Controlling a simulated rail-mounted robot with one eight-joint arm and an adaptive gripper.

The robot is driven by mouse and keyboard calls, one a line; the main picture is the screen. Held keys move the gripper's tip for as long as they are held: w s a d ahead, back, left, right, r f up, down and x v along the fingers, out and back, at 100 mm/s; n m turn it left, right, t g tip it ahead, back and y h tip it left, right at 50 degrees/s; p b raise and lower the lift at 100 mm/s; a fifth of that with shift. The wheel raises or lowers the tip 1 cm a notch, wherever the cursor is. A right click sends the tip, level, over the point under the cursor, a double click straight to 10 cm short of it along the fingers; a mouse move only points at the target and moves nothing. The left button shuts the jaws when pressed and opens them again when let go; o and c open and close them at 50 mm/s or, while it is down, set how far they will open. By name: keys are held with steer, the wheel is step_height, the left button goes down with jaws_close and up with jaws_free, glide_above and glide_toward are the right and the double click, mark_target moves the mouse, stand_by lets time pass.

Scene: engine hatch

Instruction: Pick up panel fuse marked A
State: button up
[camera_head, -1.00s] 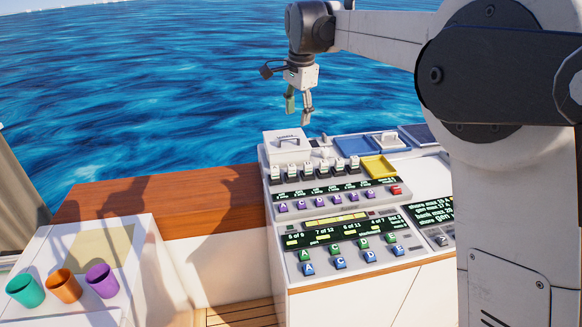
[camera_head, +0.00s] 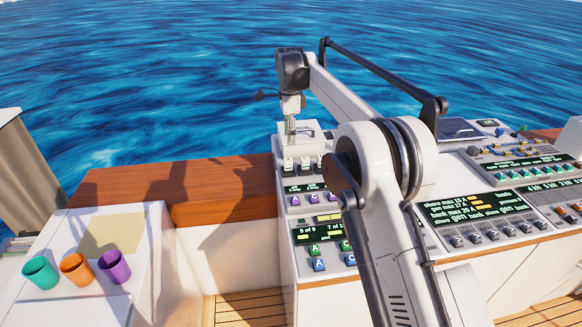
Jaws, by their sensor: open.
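A row of small white-topped, dark-based pieces that look like the panel fuses stands on the white console, the leftmost one (camera_head: 288,165) above a purple tile marked A (camera_head: 295,200). Any letter on the pieces themselves is too small to read. My gripper (camera_head: 290,136) points down above the left end of this row, in front of the white box (camera_head: 308,128). Its fingers are small in the view, and no fuse shows between them. The arm hides the right part of the row.
A blue tile marked A (camera_head: 318,264) sits lower on the console. Orange (camera_head: 75,268), teal (camera_head: 40,272) and purple (camera_head: 114,266) cups stand on the white counter (camera_head: 150,235) at left. A wooden ledge (camera_head: 215,180) is clear. Several more switches fill the console's right side.

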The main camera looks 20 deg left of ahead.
mark_target(288, 159)
step_height(288, 159, down, 7)
steer(key=shift+r, duration=0.1)
steer(key=shift+w+a+f+p, duration=0.15)
steer(key=shift+f+p, duration=0.1)
steer(key=shift+f, duration=0.65)
steer(key=shift+s+a+f+p, duration=0.1)
steer(key=shift+f+p, duration=0.15)
steer(key=shift+f, duration=0.65)
steer(key=shift+w+a+f+p, duration=0.15)
steer(key=shift+f+p, duration=0.1)
steer(key=shift+f, duration=0.65)
steer(key=shift+s, duration=0.1)
jaws_close()
